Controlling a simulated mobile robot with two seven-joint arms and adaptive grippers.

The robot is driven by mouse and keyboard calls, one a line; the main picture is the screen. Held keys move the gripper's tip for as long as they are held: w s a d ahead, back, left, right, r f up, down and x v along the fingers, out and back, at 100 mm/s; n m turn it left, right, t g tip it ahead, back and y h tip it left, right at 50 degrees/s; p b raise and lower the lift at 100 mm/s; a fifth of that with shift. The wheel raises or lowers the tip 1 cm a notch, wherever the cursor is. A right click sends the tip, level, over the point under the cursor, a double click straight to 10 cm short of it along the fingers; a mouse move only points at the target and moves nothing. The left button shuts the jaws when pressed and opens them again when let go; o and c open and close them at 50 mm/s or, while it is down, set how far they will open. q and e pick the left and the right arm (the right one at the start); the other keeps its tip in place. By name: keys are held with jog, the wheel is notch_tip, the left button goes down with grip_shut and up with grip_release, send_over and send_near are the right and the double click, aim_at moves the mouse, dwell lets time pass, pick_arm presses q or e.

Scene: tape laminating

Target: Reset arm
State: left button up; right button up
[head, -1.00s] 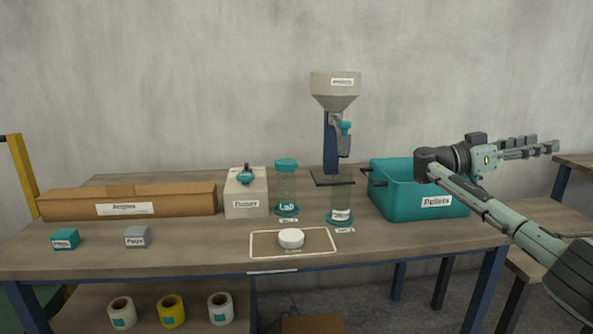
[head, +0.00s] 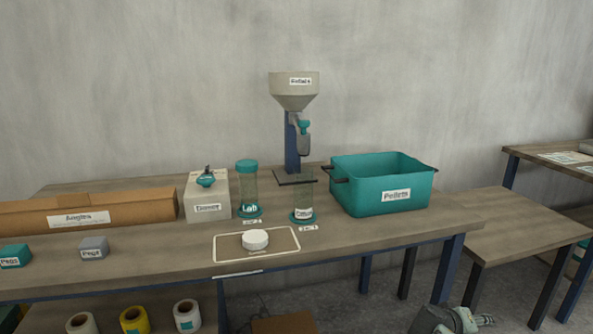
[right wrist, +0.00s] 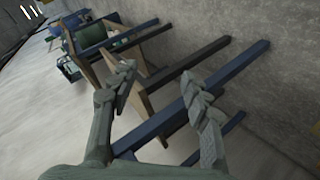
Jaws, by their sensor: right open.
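My right gripper (right wrist: 163,95) is open and empty in the right wrist view. Its two fingers are spread apart, with table legs and grey wall behind them. In the head view part of my right arm shows low at the bottom right edge, below the side table and away from the workbench. The fingertips are hard to make out there. My left gripper is not in view.
The workbench (head: 370,232) holds a teal pellet bin (head: 375,208), a hopper (head: 294,90), two clear cylinders, a white doser (head: 206,207), a cardboard box (head: 90,213) and a white lid (head: 255,240) on a tray (head: 285,252). A lower side table (head: 515,220) stands at right. Tape rolls (head: 187,315) sit underneath.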

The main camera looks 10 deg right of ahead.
jog(key=s+a+f+n+y, duration=0.2)
jog(key=s+f, duration=0.1)
jog(key=s, duration=0.4)
jog(key=s+a+f+n+y, duration=0.2)
jog(key=s+a+f+n, duration=0.1)
jog(key=s, duration=0.4)
jog(key=s+a+f+n+y, duration=0.2)
jog(key=s, duration=0.6)
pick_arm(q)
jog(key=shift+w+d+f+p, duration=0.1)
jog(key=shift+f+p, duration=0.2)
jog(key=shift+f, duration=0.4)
pick_arm(e)
jog(key=s+a+f+m+y, duration=0.1)
jog(key=a+f+y, duration=0.1)
jog(key=a, duration=0.5)
jog(key=s+a+f+m+y, duration=0.1)
jog(key=a+f+m, duration=0.1)
jog(key=a+f, duration=0.2)
jog(key=a, duration=0.3)
jog(key=shift+a+f+g+y, duration=0.2)
jog(key=shift+a+g+y, duration=0.15)
jog(key=shift+g+y, duration=0.05)
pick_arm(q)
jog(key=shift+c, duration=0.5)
pick_arm(e)
jog(key=shift+s, duration=0.1)
